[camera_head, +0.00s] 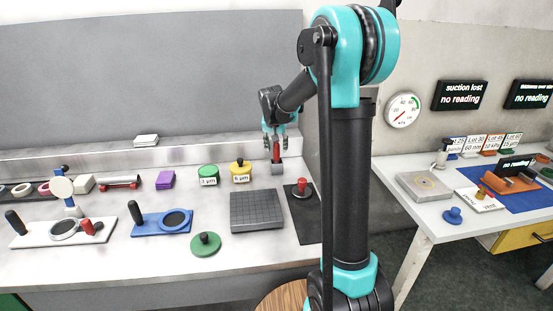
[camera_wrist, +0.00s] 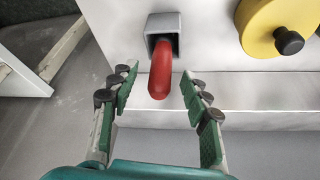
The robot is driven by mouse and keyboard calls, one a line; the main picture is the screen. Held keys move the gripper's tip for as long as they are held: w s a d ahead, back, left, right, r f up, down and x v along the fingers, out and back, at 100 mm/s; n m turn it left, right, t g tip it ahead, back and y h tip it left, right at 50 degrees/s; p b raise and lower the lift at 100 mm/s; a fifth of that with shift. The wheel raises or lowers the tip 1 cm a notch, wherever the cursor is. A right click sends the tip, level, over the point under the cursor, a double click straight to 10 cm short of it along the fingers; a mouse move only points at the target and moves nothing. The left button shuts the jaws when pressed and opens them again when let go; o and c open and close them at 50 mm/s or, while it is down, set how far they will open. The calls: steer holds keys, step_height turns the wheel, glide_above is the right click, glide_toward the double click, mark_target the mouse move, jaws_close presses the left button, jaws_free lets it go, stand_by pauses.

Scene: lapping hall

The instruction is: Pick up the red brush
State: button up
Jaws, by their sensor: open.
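The red brush (camera_head: 276,154) stands upright in a small grey square holder (camera_head: 278,169) at the back right of the bench. In the wrist view the rounded red handle (camera_wrist: 160,75) sticks out of the holder (camera_wrist: 164,24). The brush's lower end is hidden inside it. My gripper (camera_head: 275,143) is above the holder, pointing down. In the wrist view my gripper (camera_wrist: 157,84) is open, with one finger on each side of the handle. Gaps show between the handle and both fingers.
A yellow weight (camera_head: 241,173) and a green weight (camera_head: 208,176) stand left of the holder. A grey grooved plate (camera_head: 257,218) and a black mat (camera_head: 306,225) with a red-based knob (camera_head: 303,189) lie in front. The back ledge (camera_head: 200,152) is close behind.

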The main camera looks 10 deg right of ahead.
steer(key=shift+x, duration=1.25)
steer(key=shift+c, duration=0.6)
jaws_close()
steer(key=shift+r, duration=0.1)
step_height(320, 180, up, 20)
